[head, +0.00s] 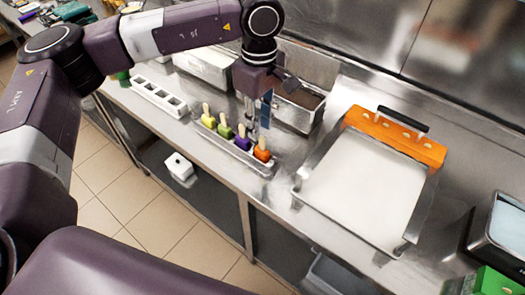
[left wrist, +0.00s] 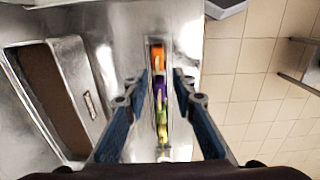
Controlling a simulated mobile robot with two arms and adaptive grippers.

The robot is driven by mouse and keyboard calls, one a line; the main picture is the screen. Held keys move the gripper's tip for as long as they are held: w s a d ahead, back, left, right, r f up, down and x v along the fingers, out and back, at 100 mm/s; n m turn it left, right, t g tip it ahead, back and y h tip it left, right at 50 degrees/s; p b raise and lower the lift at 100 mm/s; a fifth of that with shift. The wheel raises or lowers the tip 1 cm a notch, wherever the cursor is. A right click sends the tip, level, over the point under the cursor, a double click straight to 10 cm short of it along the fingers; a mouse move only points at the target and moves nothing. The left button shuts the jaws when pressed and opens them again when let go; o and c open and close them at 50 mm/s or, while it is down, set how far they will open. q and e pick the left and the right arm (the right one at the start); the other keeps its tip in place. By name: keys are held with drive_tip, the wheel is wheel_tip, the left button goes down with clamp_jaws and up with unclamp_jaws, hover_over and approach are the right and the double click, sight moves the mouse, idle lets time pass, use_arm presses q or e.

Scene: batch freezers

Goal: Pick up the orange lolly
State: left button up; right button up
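The orange lolly (head: 262,154) stands stick up at the right end of a narrow metal tray (head: 208,130), beside the purple lolly (head: 243,143). It also shows in the left wrist view (left wrist: 158,60), at the far end of the row. My left gripper (head: 254,128) hangs over the tray near the purple and orange lollies. In the left wrist view its two fingers (left wrist: 160,82) are apart, either side of the row, with nothing between them held. My right gripper is not in view.
Green (head: 225,131) and yellow (head: 208,121) lollies share the tray. A metal container with brown contents (head: 297,106) stands behind. A large white-bottomed tray (head: 364,185) with an orange block (head: 395,138) lies to the right. A white mould (head: 158,97) lies at left.

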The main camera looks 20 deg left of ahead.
sight(262, 137)
use_arm(q)
drive_tip(key=f+p, duration=0.1)
drive_tip(key=f, duration=0.1)
drive_tip(key=f+p, duration=0.1)
drive_tip(key=f, duration=0.1)
drive_tip(key=shift+w+d+f+p, duration=0.1)
drive_tip(key=shift+d+f+p, duration=0.1)
drive_tip(key=shift+p, duration=0.1)
drive_tip(key=shift+f, duration=0.45)
clamp_jaws()
